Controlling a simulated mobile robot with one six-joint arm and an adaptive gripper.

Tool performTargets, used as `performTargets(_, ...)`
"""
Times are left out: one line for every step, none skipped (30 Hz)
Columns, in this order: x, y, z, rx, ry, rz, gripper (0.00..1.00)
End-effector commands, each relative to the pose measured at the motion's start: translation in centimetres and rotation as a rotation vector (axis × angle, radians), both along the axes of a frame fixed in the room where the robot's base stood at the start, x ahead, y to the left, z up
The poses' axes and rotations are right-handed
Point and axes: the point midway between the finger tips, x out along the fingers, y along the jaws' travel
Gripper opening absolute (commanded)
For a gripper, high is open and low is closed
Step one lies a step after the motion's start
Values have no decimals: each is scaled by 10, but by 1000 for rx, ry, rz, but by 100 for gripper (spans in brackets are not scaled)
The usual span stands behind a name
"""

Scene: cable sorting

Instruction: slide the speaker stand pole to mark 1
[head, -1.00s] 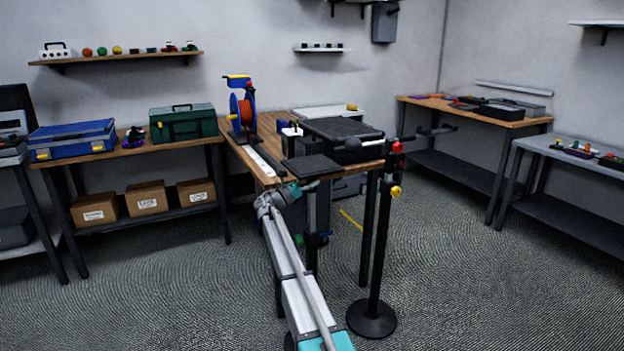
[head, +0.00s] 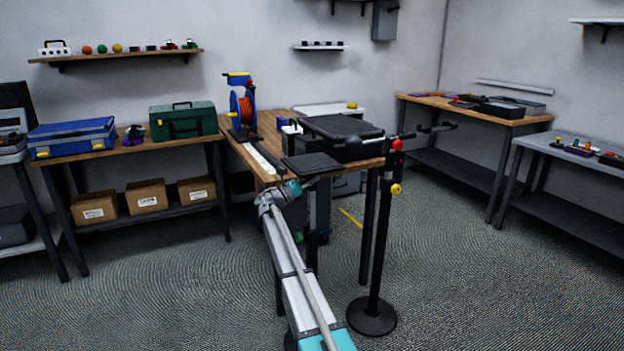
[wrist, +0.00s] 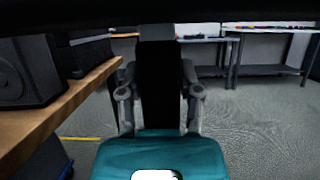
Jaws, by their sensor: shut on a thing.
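The speaker stand has a flat black top plate (head: 311,164) at the near end of the middle workbench. Its dark upright pole (wrist: 161,75) fills the middle of the wrist view. My gripper (wrist: 160,92) is shut on this pole, one finger on each side. In the head view my teal wrist hides the fingers just below the plate. No numbered mark on the pole can be read in either view.
The workbench edge (wrist: 85,92) runs close on the left of the wrist view, with a black speaker box (wrist: 28,70) on it. A thin black stand on a round base (head: 372,317) is close on the right. Open floor (head: 480,280) lies beyond it.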

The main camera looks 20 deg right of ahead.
Motion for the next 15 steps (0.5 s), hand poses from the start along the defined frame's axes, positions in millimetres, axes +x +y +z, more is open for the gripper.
performTargets(0,-2,-6,1,-1,-2,0)
performTargets(0,-2,-8,1,-1,-2,0)
performTargets(-1,-2,-12,1,-1,-2,0)
performTargets(-1,-2,-15,1,-1,-2,0)
performTargets(-1,-2,-18,1,-1,-2,0)
performTargets(-1,-2,-21,1,-1,-2,0)
performTargets(-1,-2,-24,2,-1,-3,0)
performTargets(-1,-2,-27,2,-1,-3,0)
performTargets(-1,-3,-30,2,-1,-3,0)
performTargets(-1,-3,-33,2,-1,-3,0)
performTargets(-1,-3,-35,2,-1,-3,0)
performTargets(-1,-3,-39,2,-1,-3,0)
performTargets(-1,-3,-41,2,-1,-3,0)
performTargets(-1,-3,-44,2,-1,-3,0)
performTargets(-1,-3,-47,3,-1,-3,0)
